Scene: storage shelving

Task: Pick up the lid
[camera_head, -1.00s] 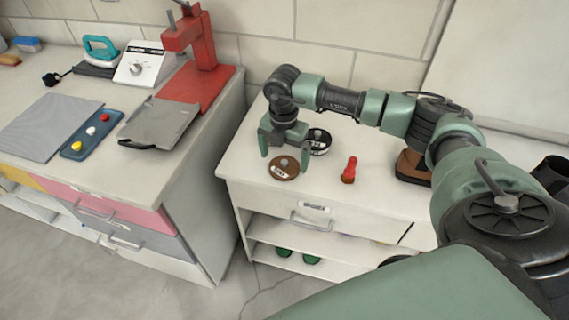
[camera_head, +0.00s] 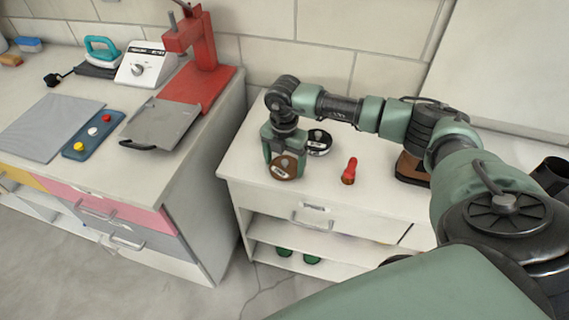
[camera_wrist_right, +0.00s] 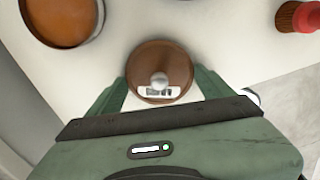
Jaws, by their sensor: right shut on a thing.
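The lid (camera_head: 285,172) is a round brown disc with a pale knob and a small label, near the front left edge of the white cabinet top. My right gripper (camera_head: 284,159) is shut on it from above, one finger on each side. In the right wrist view the lid (camera_wrist_right: 160,60) sits between the fingers of the gripper (camera_wrist_right: 161,84), its knob and label facing the camera. I cannot tell whether it is clear of the surface. My left gripper is out of view.
A red-handled brush-like item (camera_head: 349,171) stands to the right. A second counter (camera_head: 60,95) at left holds a red press (camera_head: 195,55) and an iron (camera_head: 101,49).

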